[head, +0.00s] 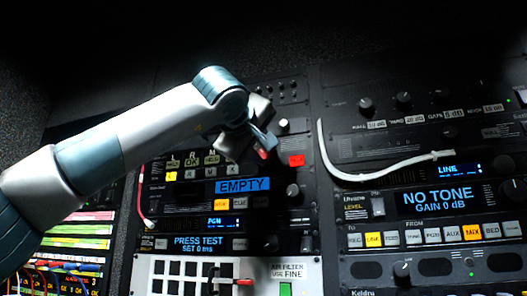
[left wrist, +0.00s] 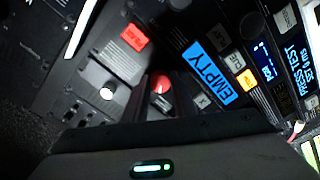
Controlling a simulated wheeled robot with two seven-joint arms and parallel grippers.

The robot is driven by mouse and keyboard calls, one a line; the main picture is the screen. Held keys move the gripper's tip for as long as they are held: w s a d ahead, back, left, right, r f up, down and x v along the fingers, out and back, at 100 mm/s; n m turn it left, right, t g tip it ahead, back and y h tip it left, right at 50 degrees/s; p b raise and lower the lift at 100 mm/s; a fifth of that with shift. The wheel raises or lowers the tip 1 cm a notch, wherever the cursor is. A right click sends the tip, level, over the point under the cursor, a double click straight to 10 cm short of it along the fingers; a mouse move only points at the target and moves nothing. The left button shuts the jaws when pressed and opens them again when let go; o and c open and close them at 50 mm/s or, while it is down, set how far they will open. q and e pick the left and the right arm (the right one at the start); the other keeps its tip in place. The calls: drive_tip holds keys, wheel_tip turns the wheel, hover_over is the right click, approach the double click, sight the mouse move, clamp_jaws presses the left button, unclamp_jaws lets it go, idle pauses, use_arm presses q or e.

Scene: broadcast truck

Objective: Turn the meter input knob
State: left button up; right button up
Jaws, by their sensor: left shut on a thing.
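My left gripper (head: 259,142) reaches from the left to the upper part of the middle rack panel. Its jaws are shut on a small knob with a red cap (head: 264,154), above and right of the blue EMPTY display. In the left wrist view the red-capped knob (left wrist: 161,84) shows just beyond the dark edge of my gripper. I cannot read a label on it, so I cannot confirm that it is the meter input knob. The fingers' contact with it is mostly hidden. My right gripper is in neither view.
A pale knob (head: 284,125) and a red button (head: 296,160) sit close to the gripper. The EMPTY display (head: 243,186) is below. A white cable (head: 385,176) loops over the right panel. Many other knobs and buttons crowd the rack.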

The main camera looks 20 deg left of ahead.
use_arm(q)
drive_tip(key=m+p, duration=0.2)
drive_tip(key=m, duration=0.2)
drive_tip(key=shift+m, duration=0.3)
drive_tip(key=shift+m+p, duration=0.75)
drive_tip(key=shift+m, duration=1.25)
drive_tip(key=shift+f, duration=0.1)
drive_tip(key=o, duration=1)
drive_tip(key=shift+o, duration=0.2)
drive_tip(key=shift+s, duration=0.1)
